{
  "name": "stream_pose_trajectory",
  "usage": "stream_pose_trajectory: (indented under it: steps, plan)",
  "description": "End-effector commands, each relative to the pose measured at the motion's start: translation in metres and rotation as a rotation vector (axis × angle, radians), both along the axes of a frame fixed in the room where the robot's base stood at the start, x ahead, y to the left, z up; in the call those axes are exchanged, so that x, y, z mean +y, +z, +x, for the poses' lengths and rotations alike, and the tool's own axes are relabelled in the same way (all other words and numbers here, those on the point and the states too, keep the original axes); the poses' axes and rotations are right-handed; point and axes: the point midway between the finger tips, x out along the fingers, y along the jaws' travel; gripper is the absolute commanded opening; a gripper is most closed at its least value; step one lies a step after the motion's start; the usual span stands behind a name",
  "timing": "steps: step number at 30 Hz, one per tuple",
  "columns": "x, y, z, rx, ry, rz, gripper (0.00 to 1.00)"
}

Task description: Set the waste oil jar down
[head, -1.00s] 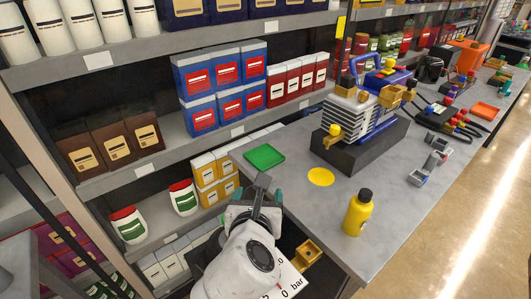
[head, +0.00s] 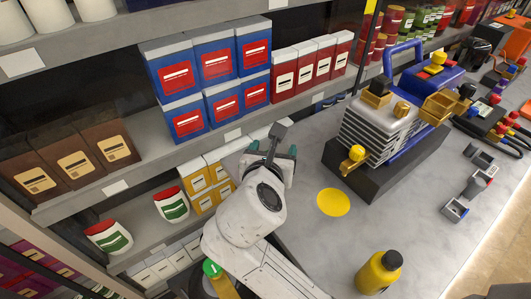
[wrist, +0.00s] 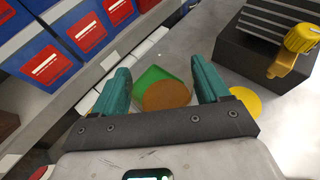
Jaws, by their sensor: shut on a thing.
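My gripper (head: 267,158) is at the shelf-side edge of the grey workbench, its teal fingers apart around a round brown thing. In the wrist view that brown disc (wrist: 167,96) sits between the fingers (wrist: 162,85); it looks like the top of the waste oil jar. I cannot tell whether the jar touches the tray. In the head view my gripper and arm hide jar and tray.
A yellow spot (head: 333,202) marks the bench to the right. The pump (head: 385,125) stands on a dark block beyond it. A yellow bottle (head: 379,272) with black cap stands near the front. Shelves of blue boxes (head: 213,62) rise at the left.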

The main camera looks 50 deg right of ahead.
Motion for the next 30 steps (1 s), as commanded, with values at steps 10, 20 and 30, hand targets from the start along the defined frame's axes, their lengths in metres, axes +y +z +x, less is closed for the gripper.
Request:
stream_pose_trajectory:
  steps: [10, 20, 30]
  plan:
    - [-0.050, -0.042, 0.057, 0.004, -0.004, -0.001, 0.34]
    - [-0.070, -0.080, 0.083, -0.001, -0.001, -0.001, 0.34]
    - [-0.075, -0.113, 0.087, 0.004, -0.002, -0.001, 0.34]
